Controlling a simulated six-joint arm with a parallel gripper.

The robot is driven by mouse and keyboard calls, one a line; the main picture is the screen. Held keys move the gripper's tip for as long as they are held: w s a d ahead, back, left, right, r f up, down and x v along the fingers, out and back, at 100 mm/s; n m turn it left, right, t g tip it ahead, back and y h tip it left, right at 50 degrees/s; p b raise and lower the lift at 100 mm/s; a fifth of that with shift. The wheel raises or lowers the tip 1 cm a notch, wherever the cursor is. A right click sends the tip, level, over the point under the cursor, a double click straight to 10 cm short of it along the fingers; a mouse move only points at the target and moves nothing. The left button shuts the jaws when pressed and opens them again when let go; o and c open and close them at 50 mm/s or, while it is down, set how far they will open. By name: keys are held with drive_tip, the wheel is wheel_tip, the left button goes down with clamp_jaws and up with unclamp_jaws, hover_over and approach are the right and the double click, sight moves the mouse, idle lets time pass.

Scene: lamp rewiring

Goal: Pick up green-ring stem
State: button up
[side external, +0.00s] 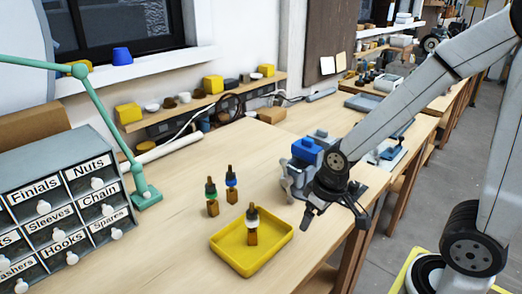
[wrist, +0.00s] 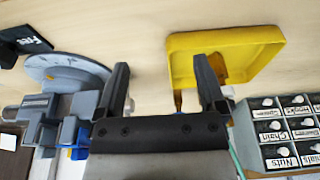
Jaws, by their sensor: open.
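The green-ring stem (side external: 211,196) stands upright on the bench, left of and behind the yellow tray (side external: 222,250) in the side view. A blue-ring stem (side external: 231,186) stands upright just right of it. A white-ring stem (side external: 252,228) stands in the tray. My gripper (side external: 335,215) is open and empty, above the bench's right side, apart from all the stems. In the wrist view my open fingers (wrist: 161,66) show against bare bench, with the tray (wrist: 183,62) beyond the right finger. Stem parts there are partly hidden by that finger; I cannot tell their rings.
A blue and grey clamp-like device (side external: 305,155) stands close behind my gripper. A labelled drawer cabinet (side external: 60,205) and a green lamp arm (side external: 105,115) are at the left. Bare bench lies between the cabinet and the stems.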

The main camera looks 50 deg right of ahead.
drive_tip(key=shift+r, duration=0.1)
wheel_tip(320, 180, up, 11)
drive_tip(key=n+y, duration=0.4)
drive_tip(key=n, duration=0.9)
hover_over(212, 184)
drive_tip(key=d, duration=0.3)
drive_tip(key=shift+g, duration=0.4)
drive_tip(key=shift+s+a+f, duration=0.1)
drive_tip(key=shift+a+f, duration=0.1)
drive_tip(key=shift+f, duration=1.05)
drive_tip(key=shift+s+a+f, duration=0.1)
drive_tip(key=shift+a+f, duration=0.15)
drive_tip(key=shift+f, duration=1)
drive_tip(key=shift+a+f, duration=0.2)
drive_tip(key=shift+f, duration=1.05)
drive_tip(key=shift+f, duration=0.1)
